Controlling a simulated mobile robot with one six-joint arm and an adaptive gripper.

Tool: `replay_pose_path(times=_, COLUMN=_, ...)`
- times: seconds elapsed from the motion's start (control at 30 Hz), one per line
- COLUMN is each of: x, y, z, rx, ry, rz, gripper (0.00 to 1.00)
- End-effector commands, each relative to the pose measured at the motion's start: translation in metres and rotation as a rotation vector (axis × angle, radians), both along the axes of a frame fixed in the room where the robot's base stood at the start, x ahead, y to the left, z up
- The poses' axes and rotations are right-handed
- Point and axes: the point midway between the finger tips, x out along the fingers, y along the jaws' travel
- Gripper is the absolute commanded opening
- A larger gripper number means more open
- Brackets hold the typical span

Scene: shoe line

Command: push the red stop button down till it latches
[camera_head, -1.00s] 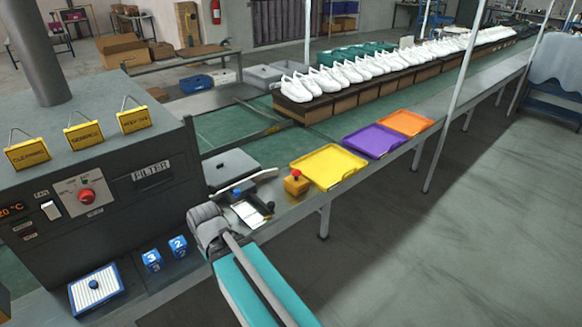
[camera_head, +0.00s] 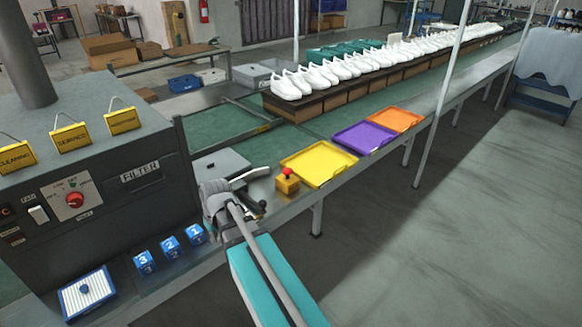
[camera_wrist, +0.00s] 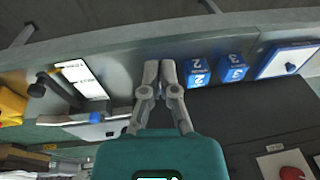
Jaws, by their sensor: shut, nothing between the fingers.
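The red stop button (camera_head: 288,171) sits on top of a small yellow box (camera_head: 288,183) on the metal ledge, just left of the yellow tray. It looks raised in the head view. In the wrist view a yellow shape with a reddish patch (camera_wrist: 10,105) is cut by the left edge; I cannot tell whether it is that box. My gripper (camera_wrist: 160,66) is shut and empty, over the bare ledge beside the blue blocks, apart from the button.
A white card and dark handled item (camera_wrist: 80,80) lie between my gripper and the yellow shape. Blue numbered blocks (camera_head: 170,247) stand near the dark machine (camera_head: 110,170), which has its own red knob (camera_head: 75,200). Yellow (camera_head: 322,163), purple (camera_head: 366,138) and orange (camera_head: 394,119) trays line the ledge.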

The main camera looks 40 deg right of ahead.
Motion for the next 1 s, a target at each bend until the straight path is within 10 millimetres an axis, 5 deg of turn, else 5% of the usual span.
replay_pose_path(times=0.2, x=0.058, y=-0.071, z=0.005, rx=0.055, ry=-0.124, rz=0.013, gripper=0.0)
replay_pose_path(times=0.5, x=0.113, y=-0.186, z=0.017, rx=0.076, ry=-0.315, rz=0.023, gripper=0.0)
replay_pose_path(times=0.73, x=0.138, y=-0.289, z=0.029, rx=0.05, ry=-0.467, rz=0.015, gripper=0.0)
replay_pose_path(times=1.0, x=0.144, y=-0.405, z=0.044, rx=-0.018, ry=-0.617, rz=-0.006, gripper=0.0)
